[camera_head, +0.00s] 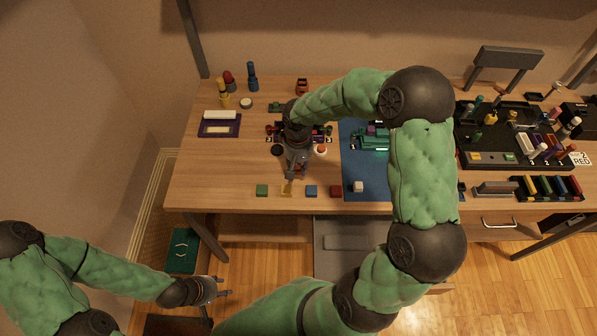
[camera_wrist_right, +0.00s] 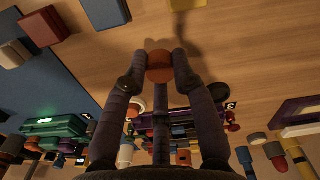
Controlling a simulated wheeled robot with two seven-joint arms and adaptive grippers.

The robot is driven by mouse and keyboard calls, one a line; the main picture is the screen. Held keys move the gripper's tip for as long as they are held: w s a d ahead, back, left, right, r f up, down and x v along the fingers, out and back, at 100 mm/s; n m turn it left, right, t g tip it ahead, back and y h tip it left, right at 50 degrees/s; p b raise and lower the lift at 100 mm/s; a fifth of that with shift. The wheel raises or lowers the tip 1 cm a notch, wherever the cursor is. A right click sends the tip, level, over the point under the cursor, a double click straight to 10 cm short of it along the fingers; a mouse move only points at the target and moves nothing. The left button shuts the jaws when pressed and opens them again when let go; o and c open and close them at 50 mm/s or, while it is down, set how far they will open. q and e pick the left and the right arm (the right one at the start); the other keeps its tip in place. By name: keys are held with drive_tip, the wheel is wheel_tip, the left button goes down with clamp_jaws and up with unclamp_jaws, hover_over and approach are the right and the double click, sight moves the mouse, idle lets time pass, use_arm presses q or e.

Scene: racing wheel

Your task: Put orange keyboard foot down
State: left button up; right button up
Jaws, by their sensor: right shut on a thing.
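The orange keyboard foot (camera_wrist_right: 160,66) is a small orange-brown piece between the fingertips of my right gripper (camera_wrist_right: 163,62) in the right wrist view. The right gripper is shut on it. In the head view, the right gripper (camera_head: 291,180) is over the front left of the table, close to a yellow block (camera_head: 286,190). The wood below the piece shows a shadow, but I cannot tell its exact height. My left gripper (camera_head: 222,291) is low at the left, off the table, empty, with its fingers apart.
Green (camera_head: 262,190), blue (camera_head: 311,191) and red (camera_head: 336,191) blocks line the front edge beside the yellow one. A white block (camera_head: 358,187) sits on the blue mat (camera_head: 375,188). A purple tray (camera_head: 220,126) lies at left. A black tray (camera_head: 480,155) with bottles is right.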

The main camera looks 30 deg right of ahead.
sight(298, 166)
drive_tip(key=shift+w+d+f, duration=0.15)
drive_tip(key=shift+f, duration=0.2)
drive_tip(key=shift+w+f+b, duration=0.1)
drive_tip(key=shift+f+b, duration=0.6)
drive_tip(key=shift+f, duration=0.9)
drive_tip(key=shift+f, duration=0.1)
drive_tip(key=o, duration=0.5)
drive_tip(key=shift+f, duration=0.1)
drive_tip(key=shift+c, duration=0.2)
drive_tip(key=o, duration=0.4)
